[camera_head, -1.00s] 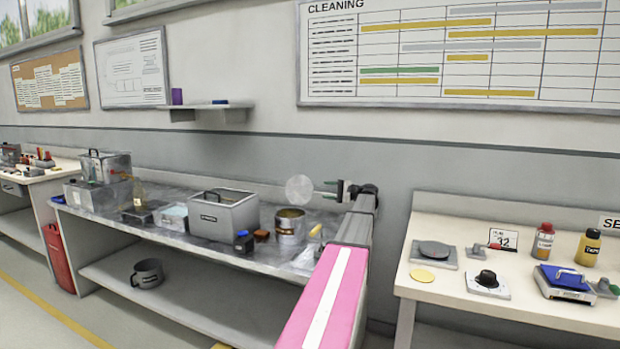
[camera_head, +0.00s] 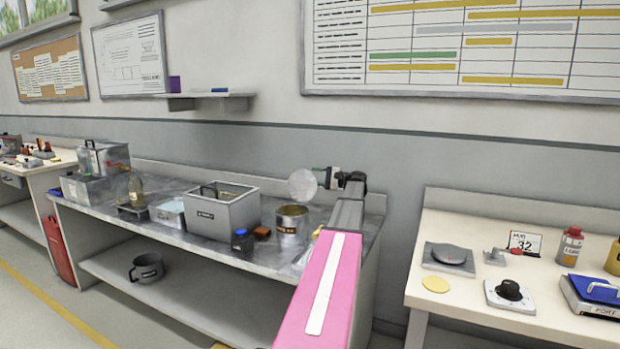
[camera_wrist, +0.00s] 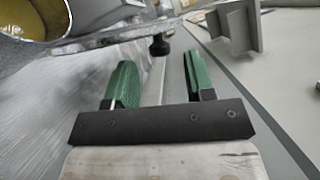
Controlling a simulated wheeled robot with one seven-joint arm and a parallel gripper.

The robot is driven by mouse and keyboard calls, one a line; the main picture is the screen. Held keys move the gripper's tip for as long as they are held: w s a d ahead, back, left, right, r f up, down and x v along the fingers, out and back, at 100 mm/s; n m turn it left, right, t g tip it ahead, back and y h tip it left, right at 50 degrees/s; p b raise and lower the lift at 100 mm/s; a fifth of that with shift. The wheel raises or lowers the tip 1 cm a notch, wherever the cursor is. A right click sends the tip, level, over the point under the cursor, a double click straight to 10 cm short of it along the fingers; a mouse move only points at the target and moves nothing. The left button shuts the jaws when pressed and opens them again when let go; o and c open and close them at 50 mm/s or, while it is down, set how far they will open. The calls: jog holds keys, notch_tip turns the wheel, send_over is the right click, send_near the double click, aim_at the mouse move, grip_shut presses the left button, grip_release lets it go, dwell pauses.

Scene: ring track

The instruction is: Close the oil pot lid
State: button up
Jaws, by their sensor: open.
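The oil pot (camera_head: 291,226) is a grey metal can with an orange-yellow label on the steel bench. Its round grey lid (camera_head: 302,186) stands raised and open above the pot's right side. In the wrist view the pot's mouth with yellow oil (camera_wrist: 45,20) shows at upper left. There the lid (camera_wrist: 110,44) is seen nearly edge-on, with a black knob (camera_wrist: 160,46) facing the fingers. My gripper (camera_head: 322,176) is just right of the lid, behind it in part. Its green fingers are open and empty (camera_wrist: 162,72), with the knob showing ahead between them. I cannot tell whether they touch it.
A grey open bin (camera_head: 222,216), a dark blue-capped jar (camera_head: 242,242) and a brown block (camera_head: 262,233) stand left of the pot. A wall shelf (camera_head: 207,98) is above. A white table (camera_head: 455,310) with tools and bottles stands at right, beyond a gap.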

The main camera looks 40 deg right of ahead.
jog(key=shift+x, duration=1.4)
grip_shut()
jog(key=shift+a, duration=0.1)
